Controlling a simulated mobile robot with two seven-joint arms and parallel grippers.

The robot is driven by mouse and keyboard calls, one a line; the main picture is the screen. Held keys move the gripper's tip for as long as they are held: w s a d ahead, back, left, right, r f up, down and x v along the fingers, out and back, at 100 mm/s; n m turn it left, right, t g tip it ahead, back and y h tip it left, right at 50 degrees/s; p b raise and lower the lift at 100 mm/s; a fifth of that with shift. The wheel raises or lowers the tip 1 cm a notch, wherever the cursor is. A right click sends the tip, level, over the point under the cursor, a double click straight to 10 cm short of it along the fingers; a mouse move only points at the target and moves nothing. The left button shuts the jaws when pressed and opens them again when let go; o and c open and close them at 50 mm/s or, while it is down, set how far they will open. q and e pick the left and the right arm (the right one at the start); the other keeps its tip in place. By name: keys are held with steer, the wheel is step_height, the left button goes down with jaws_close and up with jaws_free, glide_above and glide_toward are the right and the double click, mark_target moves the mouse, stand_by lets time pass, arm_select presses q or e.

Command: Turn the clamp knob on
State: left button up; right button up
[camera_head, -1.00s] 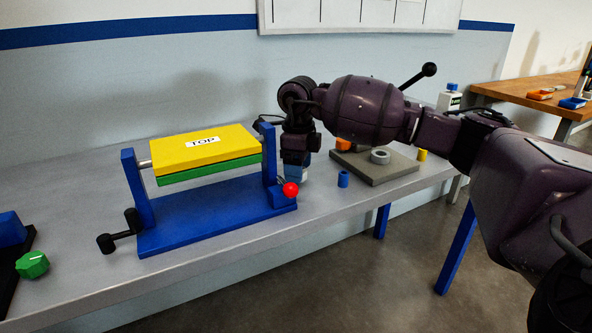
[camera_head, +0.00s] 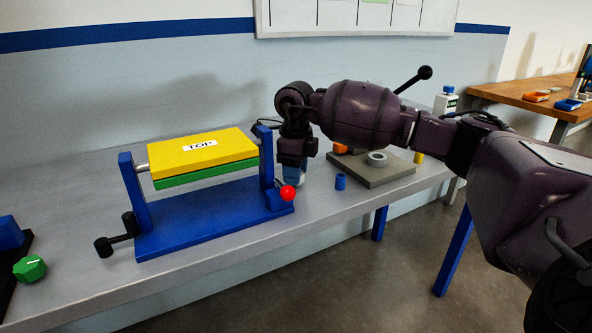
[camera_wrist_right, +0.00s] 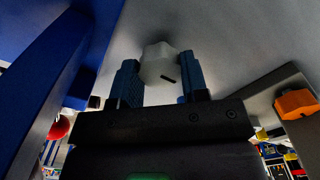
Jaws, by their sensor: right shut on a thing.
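My right gripper (camera_head: 296,178) points down just right of the blue frame of the tilting fixture, over the grey bench. In the right wrist view its two blue fingertips (camera_wrist_right: 160,82) are shut on a pale white, many-sided knob (camera_wrist_right: 158,62) with a short dark mark on its face. In the head view this knob is hidden behind the gripper and the fixture. The fixture (camera_head: 205,220) carries a yellow block marked TOP (camera_head: 205,153) over a green layer (camera_head: 205,175). My left gripper is not in view.
A red ball (camera_head: 288,193) on the fixture is close left of the gripper. A black crank (camera_head: 113,242) and a green knob (camera_head: 30,268) are at left.

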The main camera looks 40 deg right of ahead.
steer(key=shift+r+m+p, duration=0.25)
steer(key=shift+m+p, duration=0.3)
steer(key=shift+m, duration=0.35)
steer(key=m+p, duration=0.3)
steer(key=m, duration=0.2)
steer(key=shift+r, duration=0.15)
steer(key=shift+m+p, duration=0.7)
steer(key=shift+m, duration=0.3)
steer(key=m+p, duration=0.1)
steer(key=m, duration=0.1)
steer(key=shift+m+p, duration=0.4)
steer(key=m+p, duration=0.2)
steer(key=m, duration=0.1)
steer(key=shift+m+p, duration=0.3)
steer(key=shift+m, duration=0.2)
steer(key=shift+f+m+p, duration=0.25)
steer(key=shift+m+p, duration=0.2)
steer(key=shift+m, duration=0.25)
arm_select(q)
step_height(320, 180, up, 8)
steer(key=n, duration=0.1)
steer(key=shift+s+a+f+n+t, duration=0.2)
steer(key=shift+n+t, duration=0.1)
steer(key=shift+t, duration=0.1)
arm_select(e)
steer(key=shift+f+m, duration=0.1)
steer(key=shift+m, duration=0.2)
steer(key=shift+f, duration=0.1)
